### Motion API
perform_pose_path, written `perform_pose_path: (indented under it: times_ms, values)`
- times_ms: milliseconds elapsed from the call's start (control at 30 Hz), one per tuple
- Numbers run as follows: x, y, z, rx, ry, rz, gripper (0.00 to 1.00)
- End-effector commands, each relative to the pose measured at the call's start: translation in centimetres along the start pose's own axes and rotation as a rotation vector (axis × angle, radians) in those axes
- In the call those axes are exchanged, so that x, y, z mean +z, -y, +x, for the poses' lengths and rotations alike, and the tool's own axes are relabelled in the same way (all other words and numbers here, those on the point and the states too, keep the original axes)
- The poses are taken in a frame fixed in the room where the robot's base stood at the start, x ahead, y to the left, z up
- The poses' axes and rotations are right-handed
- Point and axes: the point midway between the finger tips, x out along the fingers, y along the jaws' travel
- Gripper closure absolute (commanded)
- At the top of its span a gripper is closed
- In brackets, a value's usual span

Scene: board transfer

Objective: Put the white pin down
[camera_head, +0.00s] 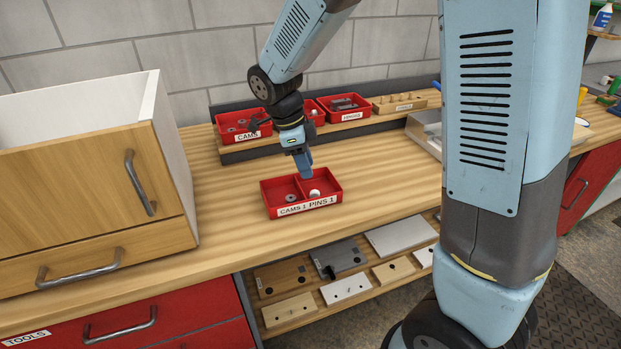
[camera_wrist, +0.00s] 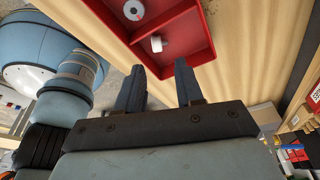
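The white pin (camera_head: 315,193) lies in the right compartment, labelled PINS 1, of the red two-part tray (camera_head: 272,213) on the wooden bench. It also shows in the wrist view (camera_wrist: 157,44), just beyond and between my fingertips and apart from them. My gripper (camera_head: 306,176) points down over the right compartment. In the wrist view my gripper (camera_wrist: 160,66) has its two fingers spread with nothing between them. A grey ring-shaped cam (camera_head: 291,198) lies in the left compartment, labelled CAMS 1; it is also in the wrist view (camera_wrist: 134,10).
Red bins (camera_head: 233,136) of parts and a wooden holder (camera_head: 399,103) stand on a raised shelf behind. A wooden cabinet (camera_head: 80,165) is on the left. Plates and boards (camera_head: 345,290) lie on a lower shelf in front. The bench around the tray is clear.

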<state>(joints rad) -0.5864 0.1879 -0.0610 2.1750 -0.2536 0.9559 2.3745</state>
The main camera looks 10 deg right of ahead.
Motion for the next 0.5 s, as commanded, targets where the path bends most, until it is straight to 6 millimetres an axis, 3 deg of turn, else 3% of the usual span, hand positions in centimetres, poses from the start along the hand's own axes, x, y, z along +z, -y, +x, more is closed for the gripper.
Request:
perform_pose_path:
  times_ms: [200, 500]
  values:
    - [0.0, 0.0, -3.1, -0.001, 0.002, 0.001, 0.63]
    - [0.0, 0.0, -4.3, 0.000, 0.001, 0.000, 0.63]
